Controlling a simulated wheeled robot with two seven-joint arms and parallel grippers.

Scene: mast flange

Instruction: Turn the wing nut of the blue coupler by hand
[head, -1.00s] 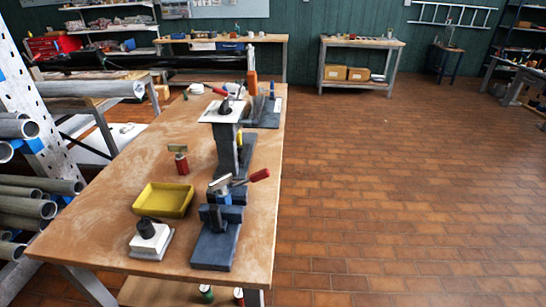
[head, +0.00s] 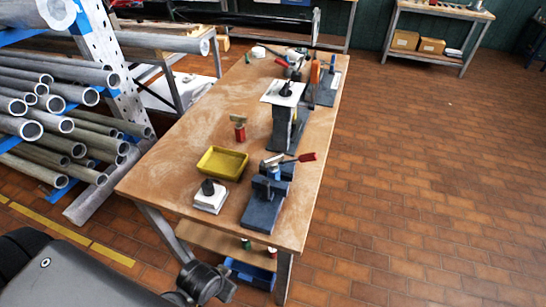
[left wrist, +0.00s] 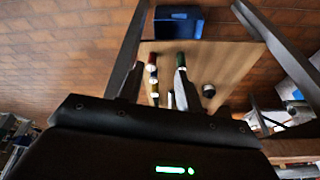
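A dark blue-grey fixture (head: 263,208) stands at the near right of the wooden workbench (head: 185,135). A small blue piece, which may be the blue coupler (head: 272,172), sits on its upper part with a pale metal bar on top; a red-ended handle (head: 306,158) sticks out to the right. The wing nut is too small to make out. My left gripper (left wrist: 155,82) shows in the left wrist view, fingers apart and nothing between them, facing the bench's lower shelf. In the head view my dark left arm enters at the lower left. My right gripper is not in view.
A pipe rack (head: 70,120) is at left. Floor at right is clear.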

